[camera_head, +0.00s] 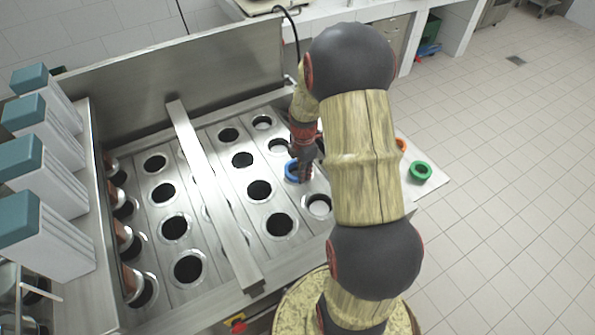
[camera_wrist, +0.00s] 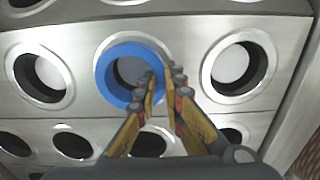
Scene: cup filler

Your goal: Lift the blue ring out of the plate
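The blue ring (camera_wrist: 103,73) sits around one of the round holes of the metal plate (camera_wrist: 85,28) in the wrist view. In the head view the blue ring (camera_head: 289,171) shows just left of my gripper (camera_head: 303,174), partly hidden by it. In the wrist view my gripper (camera_wrist: 163,78) is at the ring's right side. Its left finger overlaps the ring's opening and its right finger is outside the rim. A narrow gap shows between the fingers, with the ring's right wall at their tips. I cannot tell whether the fingers press on it.
A green ring (camera_head: 420,171) and an orange ring (camera_head: 401,145) lie on a white surface right of the machine. A metal bar (camera_head: 215,195) crosses above the plate. Tall containers with teal ends (camera_head: 22,157) stand at the left. A steel panel (camera_head: 180,85) rises behind.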

